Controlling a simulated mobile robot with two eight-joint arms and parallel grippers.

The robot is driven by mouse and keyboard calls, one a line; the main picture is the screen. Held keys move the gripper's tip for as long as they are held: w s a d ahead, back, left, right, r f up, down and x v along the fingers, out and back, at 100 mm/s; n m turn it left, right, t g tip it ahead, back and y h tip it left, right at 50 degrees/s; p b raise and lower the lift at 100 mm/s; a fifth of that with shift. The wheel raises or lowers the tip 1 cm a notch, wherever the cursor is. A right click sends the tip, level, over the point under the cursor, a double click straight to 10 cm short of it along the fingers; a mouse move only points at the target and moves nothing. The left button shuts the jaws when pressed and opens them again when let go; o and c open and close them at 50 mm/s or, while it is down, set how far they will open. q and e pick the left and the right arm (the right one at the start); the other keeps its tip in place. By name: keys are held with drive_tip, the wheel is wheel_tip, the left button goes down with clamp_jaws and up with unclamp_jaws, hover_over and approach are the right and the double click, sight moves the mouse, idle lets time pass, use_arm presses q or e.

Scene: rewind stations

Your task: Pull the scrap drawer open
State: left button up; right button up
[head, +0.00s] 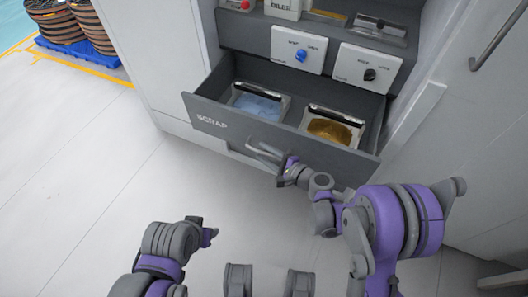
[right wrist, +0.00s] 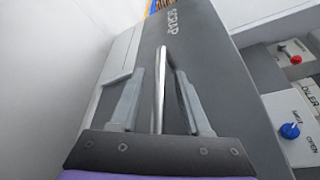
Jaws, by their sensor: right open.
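The scrap drawer (head: 222,126) is a dark grey drawer marked SCRAP, and it stands pulled well out of the cabinet in the head view. Its front also shows in the right wrist view (right wrist: 205,60). A metal bar handle (right wrist: 159,85) is fixed to the drawer front. My right gripper (head: 266,152) is at this handle. In the right wrist view my right gripper (right wrist: 160,92) is open, with the bar between its two fingers and a gap on each side.
Inside the drawer are a bin with blue scrap (head: 257,105) and a bin with golden scrap (head: 330,130). Above are a panel with a blue knob (head: 300,55) and one with a black knob (head: 369,74). Spools stand on a blue pallet (head: 82,52). The floor before the drawer is clear.

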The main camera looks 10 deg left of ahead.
use_arm(q)
drive_tip(key=shift+p+v, duration=0.65)
drive_tip(key=shift+v, duration=0.1)
use_arm(e)
drive_tip(key=v, duration=1)
drive_tip(key=shift+d, duration=0.15)
use_arm(q)
drive_tip(key=shift+w, duration=0.15)
use_arm(e)
drive_tip(key=shift+s+r, duration=0.1)
drive_tip(key=shift+s, duration=0.05)
drive_tip(key=s+d+r+n+g+h, duration=0.3)
drive_tip(key=s+d+n+h, duration=0.35)
drive_tip(key=s, duration=0.45)
drive_tip(key=s+d+r+n+g+h, duration=0.2)
drive_tip(key=s+d+n+h, duration=0.5)
drive_tip(key=s, duration=0.5)
use_arm(q)
wheel_tip(320, 180, up, 25)
drive_tip(key=w+t+p, duration=0.1)
drive_tip(key=p, duration=2.1)
drive_tip(key=shift+r, duration=0.2)
use_arm(e)
wheel_tip(320, 180, up, 25)
drive_tip(key=w+d+t+y, duration=0.1)
drive_tip(key=shift+w+d+r, duration=0.2)
drive_tip(key=shift+s, duration=0.1)
